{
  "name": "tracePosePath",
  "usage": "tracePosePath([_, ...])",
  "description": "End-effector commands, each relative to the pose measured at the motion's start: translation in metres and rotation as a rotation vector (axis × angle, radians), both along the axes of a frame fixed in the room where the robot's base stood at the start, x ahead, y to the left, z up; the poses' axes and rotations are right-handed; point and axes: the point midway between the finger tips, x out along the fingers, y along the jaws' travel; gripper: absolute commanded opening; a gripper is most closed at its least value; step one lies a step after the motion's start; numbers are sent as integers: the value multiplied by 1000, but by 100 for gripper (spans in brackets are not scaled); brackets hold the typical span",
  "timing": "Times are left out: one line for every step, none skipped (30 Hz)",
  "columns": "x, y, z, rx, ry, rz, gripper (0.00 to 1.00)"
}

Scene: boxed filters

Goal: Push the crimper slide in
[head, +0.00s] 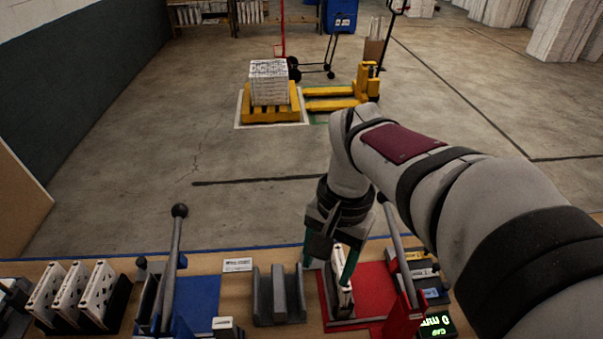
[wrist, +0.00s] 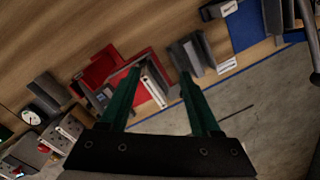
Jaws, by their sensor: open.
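The red station (head: 374,284) on the bench appears to be the crimper; I cannot clearly make out its slide. A thin white boxed filter (head: 344,294) stands upright in a dark holder on it. A grey lever (head: 393,232) rises on the station's right side. My gripper (head: 328,268) points down over the station's left part, its green fingers open. In the head view the right finger overlaps the filter; contact is unclear. In the wrist view, the red station (wrist: 98,70) and the filter (wrist: 153,90) lie beyond the fingertips (wrist: 160,76), nearer the left finger.
Left of the red station are a grey slotted stand (head: 279,297) and a blue station (head: 198,300) with a tall ball-topped lever (head: 174,255). Several filters (head: 72,290) stand in a black rack at far left. A green-lit display (head: 437,324) is at right.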

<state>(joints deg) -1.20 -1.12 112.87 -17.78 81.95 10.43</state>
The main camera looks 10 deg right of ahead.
Motion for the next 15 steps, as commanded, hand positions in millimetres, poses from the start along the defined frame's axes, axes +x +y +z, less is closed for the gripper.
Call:
tracePosePath([45, 0, -7, -18, 9, -28, 64])
tracePosePath([71, 0, -12, -30, 9, -49, 64])
tracePosePath([102, 0, -21, -43, 8, -76, 64])
tracePosePath([123, 1, -29, -54, 6, -94, 64])
tracePosePath([141, 1, -37, -62, 4, -112, 64])
tracePosePath([161, 2, -48, -72, 3, -132, 64])
tracePosePath([173, 2, -55, -79, 1, -144, 64])
tracePosePath([182, 2, -62, -83, -1, -155, 64])
tracePosePath([192, 3, -68, -88, -3, -167, 64])
tracePosePath([197, 3, -72, -91, -4, -172, 64])
tracePosePath([200, 3, -76, -93, -5, -177, 64])
tracePosePath([202, 3, -80, -95, -6, -180, 64])
tracePosePath([203, 3, -84, -95, -6, -181, 64])
tracePosePath([203, 3, -88, -95, -6, -180, 64])
tracePosePath([203, 3, -96, -96, -5, -179, 64])
